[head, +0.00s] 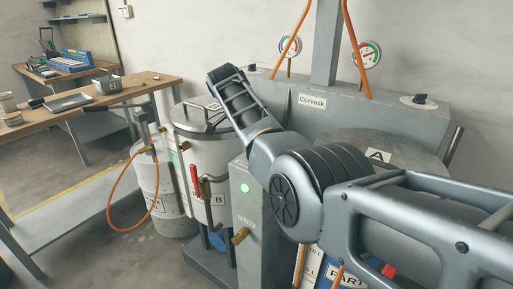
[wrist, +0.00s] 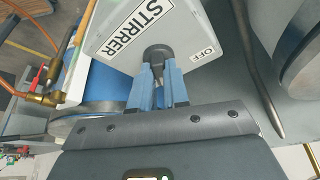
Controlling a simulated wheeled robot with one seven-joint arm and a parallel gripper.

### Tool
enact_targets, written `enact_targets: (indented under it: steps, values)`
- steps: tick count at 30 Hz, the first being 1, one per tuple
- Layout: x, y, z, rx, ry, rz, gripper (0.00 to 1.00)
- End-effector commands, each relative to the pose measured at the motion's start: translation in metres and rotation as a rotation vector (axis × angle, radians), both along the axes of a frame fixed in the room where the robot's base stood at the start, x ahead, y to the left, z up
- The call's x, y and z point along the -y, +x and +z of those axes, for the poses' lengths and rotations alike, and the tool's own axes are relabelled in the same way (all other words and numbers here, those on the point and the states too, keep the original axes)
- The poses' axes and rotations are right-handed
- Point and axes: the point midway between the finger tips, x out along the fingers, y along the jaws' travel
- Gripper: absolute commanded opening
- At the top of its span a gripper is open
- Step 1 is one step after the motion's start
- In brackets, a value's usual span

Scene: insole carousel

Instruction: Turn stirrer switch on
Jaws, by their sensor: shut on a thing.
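The stirrer switch is a round black knob (wrist: 157,54) on a pale grey panel (wrist: 125,55) in the wrist view. The panel reads "STIRRER", with a small "OFF" label (wrist: 203,53) to the right of the knob. My gripper (wrist: 158,72) has its two blue fingers closed on the knob, one on each side. The fingers hide part of the knob, and I cannot tell which way it points. No "ON" label shows. In the head view my arm covers the middle, and neither the gripper nor the switch can be made out.
In the head view, a white vessel marked B (head: 190,150) with a metal lid stands behind my arm. A grey control box (head: 245,225) with a lit green lamp (head: 245,188) stands in front. Lidded vessel A (head: 400,150) is at right. A wooden bench (head: 140,92) is at left.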

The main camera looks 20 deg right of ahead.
Motion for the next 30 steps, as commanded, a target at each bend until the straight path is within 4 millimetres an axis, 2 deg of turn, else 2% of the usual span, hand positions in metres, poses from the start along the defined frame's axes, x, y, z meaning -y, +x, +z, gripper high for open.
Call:
enact_targets:
  steps: [3,4,12,22,30]
  values:
    - [0.0,0.0,-0.001,-0.002,0.001,-0.002,0.0]
    - [0.0,0.0,-0.001,-0.002,0.001,-0.002,0.16]
    - [0.0,0.0,-0.001,-0.001,0.001,0.0,0.4]
    - [-0.003,0.0,0.006,0.001,0.0,0.001,0.4]
    - [-0.019,-0.001,0.045,0.002,0.001,0.002,0.4]
